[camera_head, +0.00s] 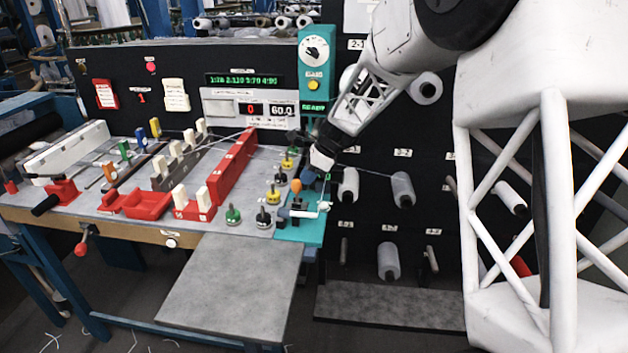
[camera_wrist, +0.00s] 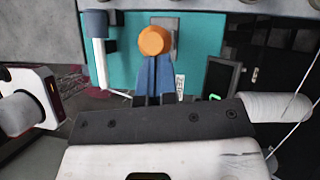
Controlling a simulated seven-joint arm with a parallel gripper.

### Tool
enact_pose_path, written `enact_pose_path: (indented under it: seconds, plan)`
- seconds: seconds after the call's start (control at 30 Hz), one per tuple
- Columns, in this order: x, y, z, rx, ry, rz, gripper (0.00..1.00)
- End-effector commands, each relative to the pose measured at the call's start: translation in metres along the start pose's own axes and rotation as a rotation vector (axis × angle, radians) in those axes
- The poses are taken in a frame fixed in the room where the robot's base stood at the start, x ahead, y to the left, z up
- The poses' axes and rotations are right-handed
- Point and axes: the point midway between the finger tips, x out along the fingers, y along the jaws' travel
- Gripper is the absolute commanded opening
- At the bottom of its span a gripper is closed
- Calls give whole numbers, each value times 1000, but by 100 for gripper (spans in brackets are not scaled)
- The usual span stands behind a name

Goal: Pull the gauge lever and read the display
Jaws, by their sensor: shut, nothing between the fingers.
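The lever with an orange ball knob (camera_head: 296,186) stands on the teal base (camera_head: 313,232) at the table's right end. My gripper (camera_head: 309,177) is shut and empty, just right of the knob in the head view. A small dark display (camera_wrist: 220,80) shows a green mark, partly cut off by my gripper. A teal gauge panel (camera_head: 305,65) carries a dial and a green "READY" screen.
A white bar with a blue-grey end (camera_wrist: 98,50) stands left of the lever. Several yellow and green-topped pegs (camera_head: 273,194) crowd the table beside the base. Thread spools (camera_head: 402,188) hang on the black rack at right. A grey slab (camera_head: 235,285) lies in front.

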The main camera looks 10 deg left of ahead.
Motion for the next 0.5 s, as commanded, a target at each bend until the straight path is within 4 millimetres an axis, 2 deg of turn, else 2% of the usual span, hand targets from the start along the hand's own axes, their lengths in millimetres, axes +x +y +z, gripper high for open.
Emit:
enact_pose_path:
  seconds: [0.2, 0.5]
  plan:
    - [7, -2, 15, 19, 155, 24, 0]
    - [12, -5, 26, 39, 284, 42, 0]
